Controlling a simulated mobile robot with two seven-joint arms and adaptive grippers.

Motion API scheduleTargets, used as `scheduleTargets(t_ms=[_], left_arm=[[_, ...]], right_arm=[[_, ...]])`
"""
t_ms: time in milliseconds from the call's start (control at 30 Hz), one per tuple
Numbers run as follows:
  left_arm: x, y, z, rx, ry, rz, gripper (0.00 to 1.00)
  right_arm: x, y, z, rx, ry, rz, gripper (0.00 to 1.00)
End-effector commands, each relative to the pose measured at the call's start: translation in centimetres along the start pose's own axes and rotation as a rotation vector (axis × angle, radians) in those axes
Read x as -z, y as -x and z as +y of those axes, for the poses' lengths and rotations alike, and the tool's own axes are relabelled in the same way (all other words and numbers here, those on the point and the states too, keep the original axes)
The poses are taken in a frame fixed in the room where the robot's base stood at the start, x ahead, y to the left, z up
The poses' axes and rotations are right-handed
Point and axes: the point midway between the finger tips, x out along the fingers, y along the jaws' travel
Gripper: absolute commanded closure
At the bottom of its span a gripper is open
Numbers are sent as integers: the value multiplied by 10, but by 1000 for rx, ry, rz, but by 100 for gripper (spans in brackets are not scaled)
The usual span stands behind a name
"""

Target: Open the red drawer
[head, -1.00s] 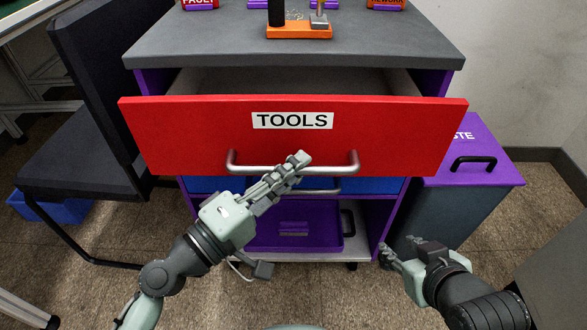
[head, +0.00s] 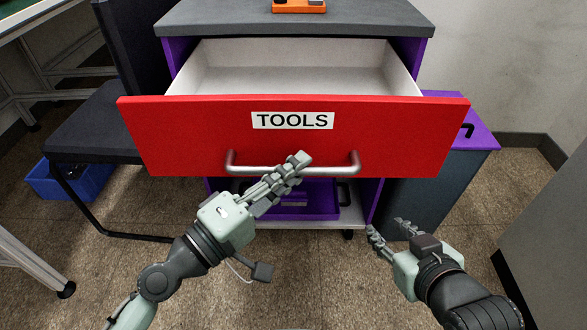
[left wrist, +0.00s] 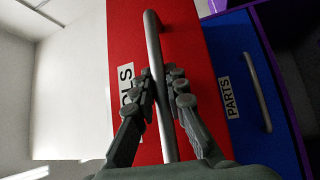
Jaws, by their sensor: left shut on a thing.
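The red drawer (head: 200,130) with a TOOLS label is pulled far out of the grey-topped cabinet, and its empty pale inside shows. Its silver bar handle (head: 335,169) runs across the lower front. My left gripper (head: 298,162) is shut on this handle near its middle. The left wrist view shows the fingers (left wrist: 162,85) on both sides of the handle (left wrist: 154,50). My right gripper (head: 387,229) is held low at the right, away from the drawer, with its fingers apart and nothing between them.
A blue drawer (left wrist: 240,120) labelled PARTS lies below the red one. A purple tray (head: 320,200) sits on the lower shelf. A purple-lidded bin (head: 455,135) stands close at the right, and a black chair (head: 95,135) at the left. An orange holder (head: 298,7) is on the cabinet top.

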Motion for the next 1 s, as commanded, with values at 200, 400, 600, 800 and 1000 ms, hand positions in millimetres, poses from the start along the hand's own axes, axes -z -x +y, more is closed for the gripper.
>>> scheduleTargets(t_ms=[200,400,600,800,1000], left_arm=[[-2,0,0,-1,2,-4,100],[-1,0,0,-1,2,-3,75],[-1,0,0,-1,1,-1,66],[0,1,0,-1,1,-1,66],[-1,18,-1,1,-2,-5,66]], right_arm=[[1,0,0,0,0,1,63],[1,0,0,0,0,1,63],[1,0,0,0,0,1,63],[0,0,1,-2,1,-1,63],[0,0,1,-1,1,-1,63]])
